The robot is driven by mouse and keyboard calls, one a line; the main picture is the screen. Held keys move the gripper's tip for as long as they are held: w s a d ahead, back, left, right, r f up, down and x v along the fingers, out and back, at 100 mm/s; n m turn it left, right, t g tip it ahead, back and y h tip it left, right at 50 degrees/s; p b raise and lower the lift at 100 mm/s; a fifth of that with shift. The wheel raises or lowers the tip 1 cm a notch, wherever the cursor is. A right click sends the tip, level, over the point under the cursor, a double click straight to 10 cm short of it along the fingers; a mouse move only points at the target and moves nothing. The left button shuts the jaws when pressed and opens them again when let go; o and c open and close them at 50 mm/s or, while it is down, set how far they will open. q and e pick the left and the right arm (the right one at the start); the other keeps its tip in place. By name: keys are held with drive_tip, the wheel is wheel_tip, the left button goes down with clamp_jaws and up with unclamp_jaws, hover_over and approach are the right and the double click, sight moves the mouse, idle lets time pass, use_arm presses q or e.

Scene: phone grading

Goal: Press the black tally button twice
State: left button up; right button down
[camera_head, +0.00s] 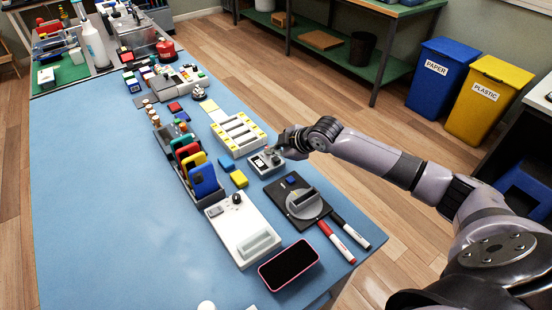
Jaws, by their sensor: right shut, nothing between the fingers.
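A small grey box (259,166) with light display windows on its top stands on the blue table; it looks like the tally counter. My right gripper (271,156) is shut and empty, with its fingertips at the back right part of the box's top. The black tally button cannot be made out; the gripper seems to cover that spot. I cannot tell whether the fingertips touch the box. My left gripper is not in view.
A white tray with yellow ends (239,133) stands just behind the box. A black turntable base (291,211), blue and yellow blocks (239,179), a rack of phones (203,183) and a white device (245,229) surround it. The left table half is clear.

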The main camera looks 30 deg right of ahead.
sight(275, 161)
drive_tip(key=shift+f, duration=0.1)
idle(0.6)
drive_tip(key=shift+f, duration=0.35)
drive_tip(key=shift+s+f, duration=0.1)
drive_tip(key=shift+f, duration=0.5)
idle(0.8)
drive_tip(key=shift+r+p, duration=0.95)
drive_tip(key=shift+r, duration=0.05)
wheel_tip(275, 161, up, 5)
drive_tip(key=p, duration=0.5)
drive_tip(key=shift+r, duration=0.1)
